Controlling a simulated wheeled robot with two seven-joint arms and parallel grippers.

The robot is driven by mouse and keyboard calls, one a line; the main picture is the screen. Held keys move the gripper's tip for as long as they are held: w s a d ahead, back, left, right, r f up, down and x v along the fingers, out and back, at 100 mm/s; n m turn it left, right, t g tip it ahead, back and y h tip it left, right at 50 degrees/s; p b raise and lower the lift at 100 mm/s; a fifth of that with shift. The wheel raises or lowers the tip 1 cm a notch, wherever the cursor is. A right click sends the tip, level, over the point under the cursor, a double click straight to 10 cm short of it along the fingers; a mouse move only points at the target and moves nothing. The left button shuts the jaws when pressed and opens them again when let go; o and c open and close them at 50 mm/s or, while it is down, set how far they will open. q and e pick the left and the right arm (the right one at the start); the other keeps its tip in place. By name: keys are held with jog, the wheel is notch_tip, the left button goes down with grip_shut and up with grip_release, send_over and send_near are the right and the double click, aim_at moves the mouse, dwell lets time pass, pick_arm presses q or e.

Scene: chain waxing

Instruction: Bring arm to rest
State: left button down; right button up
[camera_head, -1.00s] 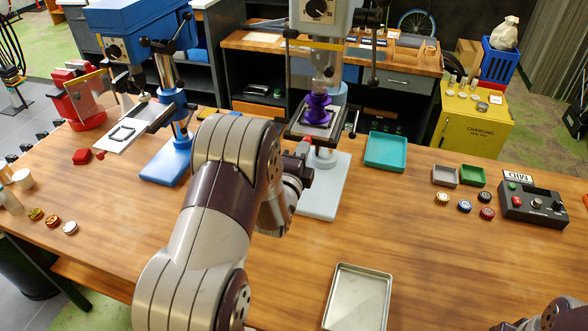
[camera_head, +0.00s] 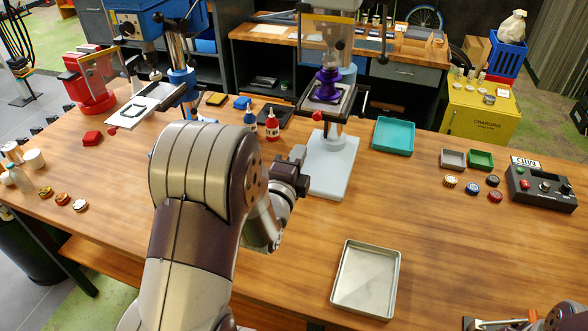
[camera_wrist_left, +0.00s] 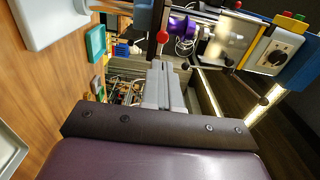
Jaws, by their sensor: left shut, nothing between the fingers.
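My left arm comes up from the bottom of the head view. Its gripper (camera_head: 299,158) is small and partly seen edge-on, above the table in front of the pale blue drill press base (camera_head: 330,180). In the left wrist view the two grey fingers (camera_wrist_left: 161,84) lie together, shut and empty. My right gripper (camera_head: 497,323) shows only in part at the bottom right edge of the head view. Its jaws are too cut off to judge.
A metal tray (camera_head: 342,296) lies on the wooden table (camera_head: 440,250). Two drill presses, a teal tray (camera_head: 393,137), small bottles (camera_head: 272,125) and a control box (camera_head: 541,188) stand further back.

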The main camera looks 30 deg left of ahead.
pick_arm(q)
jog(key=s+d+f+n+g+h, duration=0.2)
jog(key=s+f+n+g, duration=0.7)
jog(key=f+n, duration=0.25)
jog(key=s+d+n+g+h, duration=0.2)
jog(key=s+d+n+g, duration=0.1)
jog(key=s+d+g, duration=0.4)
jog(key=s+d, duration=0.1)
jog(key=d, duration=0.2)
jog(key=shift+d+f+n+b, duration=0.25)
jog(key=shift+d+n+b, duration=0.1)
jog(key=shift+d+b, duration=0.05)
jog(key=shift+w, duration=0.1)
